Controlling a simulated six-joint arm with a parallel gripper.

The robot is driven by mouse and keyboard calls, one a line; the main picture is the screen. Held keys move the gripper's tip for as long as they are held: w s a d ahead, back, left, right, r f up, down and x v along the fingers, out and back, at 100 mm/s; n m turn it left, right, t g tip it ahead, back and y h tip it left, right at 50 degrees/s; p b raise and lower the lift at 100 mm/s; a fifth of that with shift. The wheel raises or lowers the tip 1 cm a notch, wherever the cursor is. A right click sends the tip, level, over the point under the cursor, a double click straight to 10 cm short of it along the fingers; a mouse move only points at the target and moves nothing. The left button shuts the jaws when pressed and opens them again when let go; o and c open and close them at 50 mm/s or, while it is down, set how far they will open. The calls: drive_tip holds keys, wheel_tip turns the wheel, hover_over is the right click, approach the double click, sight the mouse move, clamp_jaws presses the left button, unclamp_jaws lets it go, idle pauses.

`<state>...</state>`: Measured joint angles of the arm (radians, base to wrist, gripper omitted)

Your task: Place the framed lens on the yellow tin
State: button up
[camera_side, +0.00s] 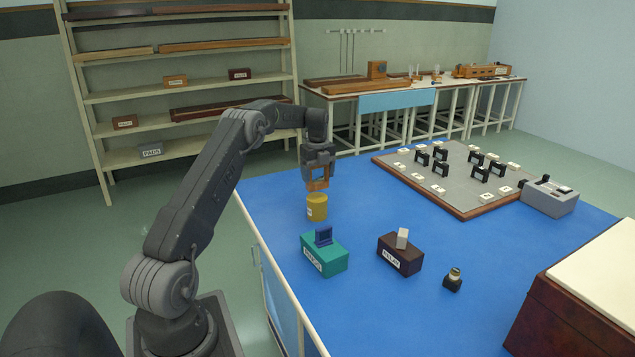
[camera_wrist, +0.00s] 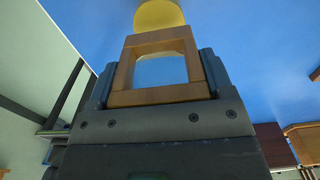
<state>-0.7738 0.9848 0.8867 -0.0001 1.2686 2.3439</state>
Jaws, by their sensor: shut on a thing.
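The framed lens is a square wooden frame with clear glass. My gripper (camera_side: 318,172) is shut on the framed lens (camera_side: 318,185) and holds it upright. In the wrist view the framed lens (camera_wrist: 160,97) sits between the two fingers of my gripper (camera_wrist: 160,80). The yellow tin (camera_side: 317,207) stands on the blue table top near its left edge, with a pale label on its side. The framed lens is just above the tin in the side view. The tin also shows in the wrist view (camera_wrist: 159,14), beyond the frame's top edge. I cannot tell whether they touch.
A teal box (camera_side: 324,258) with a blue piece on top and a dark box (camera_side: 400,256) with a pale block stand nearer the front. A small dark fitting (camera_side: 453,281) is right of them. A grey board (camera_side: 420,184) with several black holders lies at the back right.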

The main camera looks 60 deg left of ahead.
sight(318, 189)
drive_tip(key=shift+f, duration=1.45)
drive_tip(key=shift+f, duration=0.1)
drive_tip(key=o, duration=1)
drive_tip(key=shift+c, duration=0.2)
